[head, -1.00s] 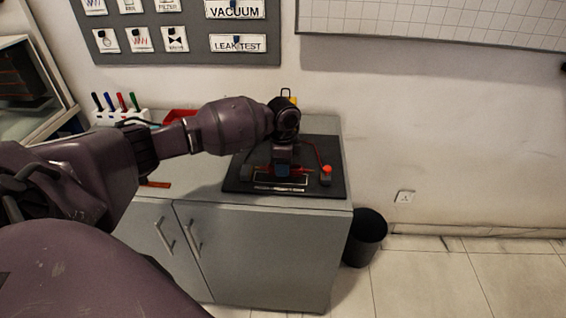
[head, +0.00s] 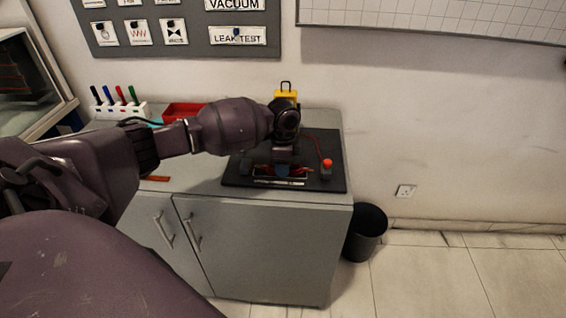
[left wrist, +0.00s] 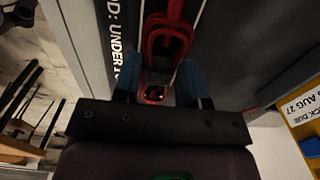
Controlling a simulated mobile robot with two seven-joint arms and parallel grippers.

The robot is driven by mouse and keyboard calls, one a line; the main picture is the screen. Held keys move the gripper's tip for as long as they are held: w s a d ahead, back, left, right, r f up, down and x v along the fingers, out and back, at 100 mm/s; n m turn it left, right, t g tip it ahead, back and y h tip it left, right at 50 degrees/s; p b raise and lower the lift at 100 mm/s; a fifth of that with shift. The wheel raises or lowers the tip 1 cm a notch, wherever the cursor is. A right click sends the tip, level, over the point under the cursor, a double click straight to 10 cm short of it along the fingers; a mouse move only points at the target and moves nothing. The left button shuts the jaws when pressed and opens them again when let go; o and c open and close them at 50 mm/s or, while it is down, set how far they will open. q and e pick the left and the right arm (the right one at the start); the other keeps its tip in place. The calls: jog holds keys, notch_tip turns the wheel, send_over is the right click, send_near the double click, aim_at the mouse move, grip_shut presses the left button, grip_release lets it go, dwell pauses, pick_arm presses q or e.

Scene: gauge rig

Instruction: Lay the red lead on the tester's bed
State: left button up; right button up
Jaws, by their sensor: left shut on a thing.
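My left gripper (head: 282,171) is over the dark mat, at the tester's bed (head: 278,183), a pale-edged frame near the mat's front. In the left wrist view its blue fingers (left wrist: 157,88) are shut on a red part of the red lead (left wrist: 155,93). A red loop (left wrist: 168,42) shows just beyond the fingertips. Red pieces also show on both sides of the fingers in the head view. Whether the lead touches the bed I cannot tell, as the gripper hides the middle. My right gripper is out of view.
The dark mat (head: 240,184) lies on a grey cabinet (head: 262,240). A red cord curves to a grey block with an orange-red knob (head: 327,163) on the right. A yellow box (head: 286,94) stands behind. A red tray (head: 183,111) and a pen holder (head: 122,110) are at the left.

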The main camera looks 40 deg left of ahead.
pick_arm(q)
jog(key=o, duration=1)
jog(key=shift+o, duration=0.5)
jog(key=o, duration=0.4)
jog(key=shift+r+p, duration=1.3)
jog(key=shift+r, duration=0.75)
jog(key=shift+r+p, duration=1.5)
jog(key=shift+r, duration=0.55)
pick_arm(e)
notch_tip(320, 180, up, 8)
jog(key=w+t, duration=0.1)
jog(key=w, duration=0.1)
pick_arm(q)
jog(key=shift+f, duration=0.1)
